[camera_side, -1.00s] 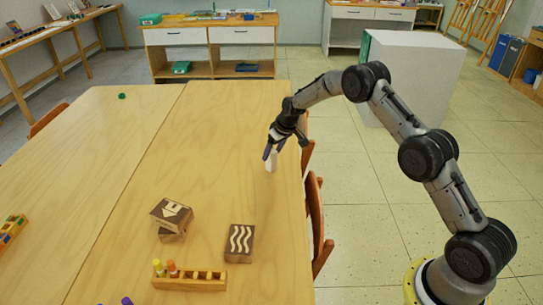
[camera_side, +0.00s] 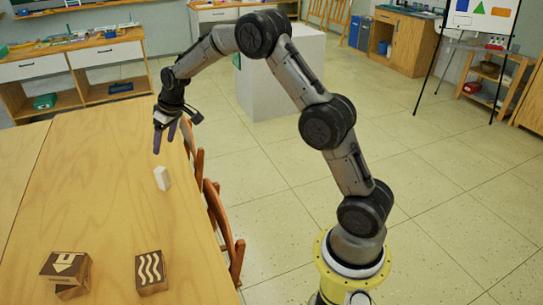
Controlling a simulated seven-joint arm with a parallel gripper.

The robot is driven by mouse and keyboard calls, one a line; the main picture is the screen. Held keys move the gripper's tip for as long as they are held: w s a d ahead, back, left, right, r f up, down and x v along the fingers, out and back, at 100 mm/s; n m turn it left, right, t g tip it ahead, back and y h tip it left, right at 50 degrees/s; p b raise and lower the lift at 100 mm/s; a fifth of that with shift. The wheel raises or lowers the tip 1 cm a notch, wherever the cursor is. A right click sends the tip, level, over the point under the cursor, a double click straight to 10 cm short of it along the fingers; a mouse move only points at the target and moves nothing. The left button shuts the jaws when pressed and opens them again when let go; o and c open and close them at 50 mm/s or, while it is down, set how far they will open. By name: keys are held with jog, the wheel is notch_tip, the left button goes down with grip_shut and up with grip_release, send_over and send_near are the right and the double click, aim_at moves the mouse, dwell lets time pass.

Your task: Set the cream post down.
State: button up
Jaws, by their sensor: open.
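The cream post (camera_side: 162,178) stands on the wooden table (camera_side: 110,190) near its right edge, a short, pale block. It looks upright or nearly so. My gripper (camera_side: 164,143) is above and slightly behind it, fingers pointing down. The fingers are apart and empty, with a gap between them and the post's top.
A stack of brown stamp blocks, the upper one with a white arrow (camera_side: 66,265), lies at the front left. A block with white wavy lines (camera_side: 150,270) lies to its right. Wooden chairs (camera_side: 222,225) stand along the table's right edge. The table around the post is clear.

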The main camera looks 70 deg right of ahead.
jog(key=s+a+r, duration=0.4)
jog(key=s+r, duration=0.3)
jog(key=s, duration=0.2)
jog(key=s+a+r, duration=0.4)
jog(key=s+r, duration=0.3)
jog(key=s, duration=0.2)
jog(key=s+a+f, duration=0.1)
jog(key=s, duration=1)
jog(key=s+a+f+t, duration=0.1)
jog(key=s+a, duration=0.1)
jog(key=s, duration=0.9)
jog(key=shift+s, duration=0.25)
